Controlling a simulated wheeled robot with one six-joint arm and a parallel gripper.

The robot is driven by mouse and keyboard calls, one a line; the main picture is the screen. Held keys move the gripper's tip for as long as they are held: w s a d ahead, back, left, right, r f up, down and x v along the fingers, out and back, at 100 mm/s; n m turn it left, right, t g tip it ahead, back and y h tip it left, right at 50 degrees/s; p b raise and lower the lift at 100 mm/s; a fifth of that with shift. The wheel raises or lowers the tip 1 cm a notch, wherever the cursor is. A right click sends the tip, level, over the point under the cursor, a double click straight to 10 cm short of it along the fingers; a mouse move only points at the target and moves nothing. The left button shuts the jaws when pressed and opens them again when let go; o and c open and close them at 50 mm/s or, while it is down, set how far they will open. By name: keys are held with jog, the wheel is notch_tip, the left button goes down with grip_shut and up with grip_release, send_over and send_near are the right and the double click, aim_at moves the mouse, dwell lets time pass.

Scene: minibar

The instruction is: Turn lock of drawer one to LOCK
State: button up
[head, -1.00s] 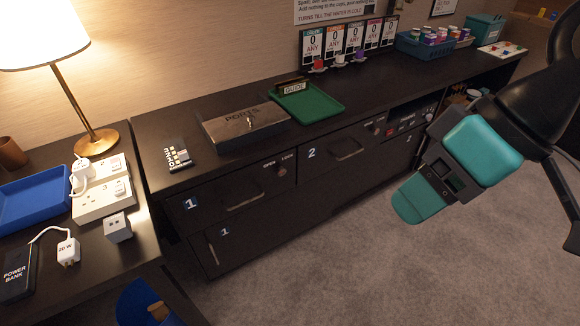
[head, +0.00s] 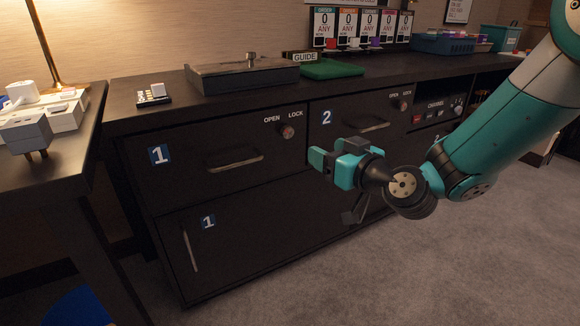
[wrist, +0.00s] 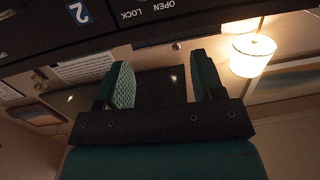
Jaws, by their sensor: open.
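Drawer one (head: 185,165) is a black drawer front with a blue "1" label and a curved handle (head: 235,158); it looks closed. Its lock knob (head: 287,132) is small and round, at the upper right below the printed words OPEN and LOCK. Which word it points to is too small to tell. My gripper (head: 322,155) is open and empty, in front of the cabinet, to the right of and slightly below the knob. In the wrist view, both fingers (wrist: 163,82) are apart with nothing between them. Upside-down OPEN and LOCK lettering shows at the top there; the knob is not visible.
Drawer two, with its own lock knob (head: 403,105) and handle (head: 373,125), is to the right. A lidded metal box (head: 243,76) and a green tray (head: 332,69) stand on the counter. A side table (head: 60,150) is at the left. Carpet in front is free.

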notch_tip(320, 180, down, 3)
jog(key=w+t+b, duration=0.1)
jog(key=p, duration=0.1)
send_near(289, 132)
jog(key=shift+m+h, duration=0.3)
jog(key=x, duration=0.8)
jog(key=shift+s+a, duration=0.15)
jog(key=shift+w+a, duration=0.35)
jog(key=shift+w, duration=0.2)
jog(key=shift+c, duration=0.3)
jog(key=shift+r, duration=0.1)
jog(key=c, duration=0.9)
